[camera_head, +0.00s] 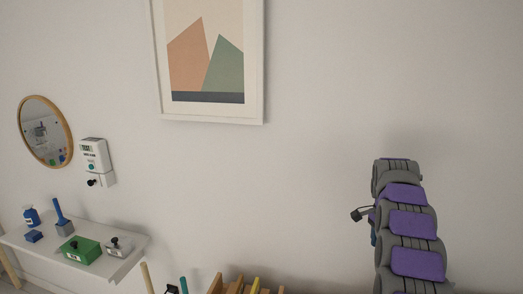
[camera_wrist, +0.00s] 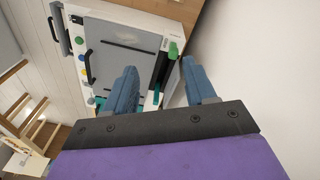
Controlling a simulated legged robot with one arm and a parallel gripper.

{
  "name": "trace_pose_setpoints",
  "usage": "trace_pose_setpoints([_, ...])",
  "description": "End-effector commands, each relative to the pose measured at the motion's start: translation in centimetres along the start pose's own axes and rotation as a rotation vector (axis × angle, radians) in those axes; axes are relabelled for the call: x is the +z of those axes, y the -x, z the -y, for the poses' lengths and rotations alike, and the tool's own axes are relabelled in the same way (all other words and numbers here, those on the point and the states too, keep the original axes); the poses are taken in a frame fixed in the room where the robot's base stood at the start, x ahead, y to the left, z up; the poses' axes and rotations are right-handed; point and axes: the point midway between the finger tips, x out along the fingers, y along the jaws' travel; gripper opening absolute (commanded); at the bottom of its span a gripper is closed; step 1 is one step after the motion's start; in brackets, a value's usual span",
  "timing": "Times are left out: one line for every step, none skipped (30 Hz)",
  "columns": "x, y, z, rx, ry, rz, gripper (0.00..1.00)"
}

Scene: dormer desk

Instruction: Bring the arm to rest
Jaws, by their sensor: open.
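My gripper (camera_wrist: 160,78) shows in the wrist view with its two blue fingers spread apart and nothing between them. In the head view my arm, in grey and purple links, rises at the right in front of the bare wall. The gripper itself is mostly hidden there behind the arm links. No held object shows in either view.
The wrist view shows a white cabinet (camera_wrist: 103,18) with a grey door (camera_wrist: 118,50) beyond the fingers, and a wooden rack (camera_wrist: 22,125). In the head view a white shelf (camera_head: 128,262) carries a green box (camera_head: 82,250); a framed picture (camera_head: 207,108) and round mirror (camera_head: 45,131) hang above.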

Motion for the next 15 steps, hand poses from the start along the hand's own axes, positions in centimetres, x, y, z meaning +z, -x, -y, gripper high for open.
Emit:
trace_pose_setpoints([0.9,0.4,-0.5,0.003,0.032,0.004,0.55])
trace_pose_setpoints([1.3,0.7,-0.7,0.003,0.050,0.006,0.55])
trace_pose_setpoints([1.9,1.1,-1.1,0.003,0.076,0.008,0.55])
trace_pose_setpoints([2.4,1.3,-1.4,0.005,0.095,0.010,0.55])
trace_pose_setpoints([2.8,1.5,-1.7,0.006,0.115,0.012,0.55])
trace_pose_setpoints([3.4,1.7,-2.1,0.006,0.139,0.014,0.55])
trace_pose_setpoints([3.8,2.0,-2.4,0.006,0.158,0.016,0.55])
trace_pose_setpoints([4.3,2.2,-2.7,0.006,0.177,0.017,0.55])
trace_pose_setpoints([4.9,2.4,-3.2,0.006,0.202,0.019,0.55])
trace_pose_setpoints([5.3,2.6,-3.5,0.006,0.221,0.020,0.55])
trace_pose_setpoints([5.8,2.8,-3.8,0.006,0.240,0.022,0.55])
trace_pose_setpoints([6.5,3.0,-4.3,0.008,0.266,0.025,0.55])
trace_pose_setpoints([6.9,3.2,-4.7,0.009,0.284,0.027,0.55])
trace_pose_setpoints([7.4,3.3,-5.1,0.009,0.303,0.029,0.55])
trace_pose_setpoints([8.0,3.5,-5.7,0.010,0.328,0.032,0.55])
